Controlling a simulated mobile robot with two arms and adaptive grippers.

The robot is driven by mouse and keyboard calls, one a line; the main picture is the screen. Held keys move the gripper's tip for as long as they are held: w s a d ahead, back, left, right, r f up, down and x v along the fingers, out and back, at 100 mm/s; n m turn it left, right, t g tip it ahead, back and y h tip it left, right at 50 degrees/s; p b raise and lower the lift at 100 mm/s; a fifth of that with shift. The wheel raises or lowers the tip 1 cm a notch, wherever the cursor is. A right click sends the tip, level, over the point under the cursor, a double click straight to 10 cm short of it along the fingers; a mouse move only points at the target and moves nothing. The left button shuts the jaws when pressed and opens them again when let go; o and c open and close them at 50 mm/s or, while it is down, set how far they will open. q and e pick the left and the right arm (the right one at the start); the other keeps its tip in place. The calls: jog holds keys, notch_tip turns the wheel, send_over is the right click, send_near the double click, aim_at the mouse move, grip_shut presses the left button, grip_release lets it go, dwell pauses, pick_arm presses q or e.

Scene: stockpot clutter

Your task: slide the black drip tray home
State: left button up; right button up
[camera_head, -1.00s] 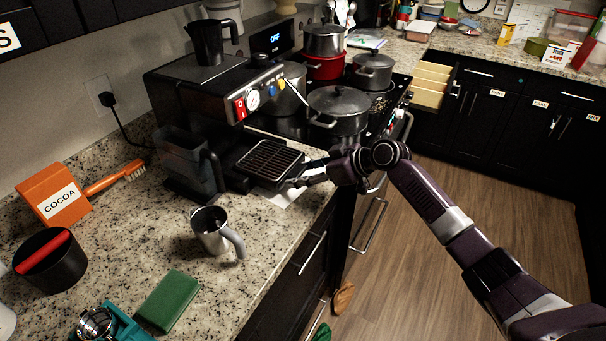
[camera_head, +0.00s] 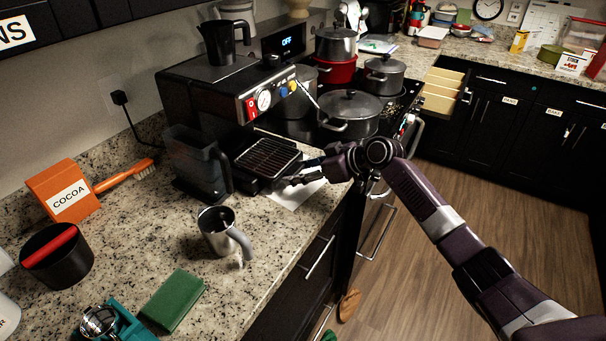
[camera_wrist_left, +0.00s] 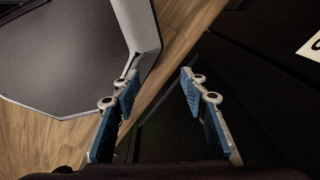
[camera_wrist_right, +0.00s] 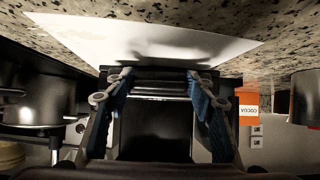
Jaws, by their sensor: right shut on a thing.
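The black drip tray (camera_head: 268,158), with a slotted metal grate on top, sits low at the front of the black espresso machine (camera_head: 210,88). Part of it still sticks out in front of the machine over the counter. My right gripper (camera_head: 287,183) is at the tray's front and shut on it; in the right wrist view the fingers (camera_wrist_right: 158,88) sit at both sides of a dark front part of the tray. The exact contact is dim. My left gripper (camera_wrist_left: 158,85) shows only in its wrist view, open and empty, away from the tray.
A white paper (camera_head: 297,194) lies under the tray's front. A clear water container (camera_head: 192,160) stands left of the tray. A metal pitcher (camera_head: 220,234) stands in front on the counter. Pots on the stove, including a lidded one (camera_head: 350,112), are close behind the tray.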

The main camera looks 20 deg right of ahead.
jog(key=o, duration=1.5)
jog(key=shift+s+d+p, duration=0.3)
jog(key=shift+s+d, duration=0.45)
jog(key=shift+s, duration=0.15)
jog(key=shift+s+d, duration=1.55)
jog(key=shift+s, duration=0.2)
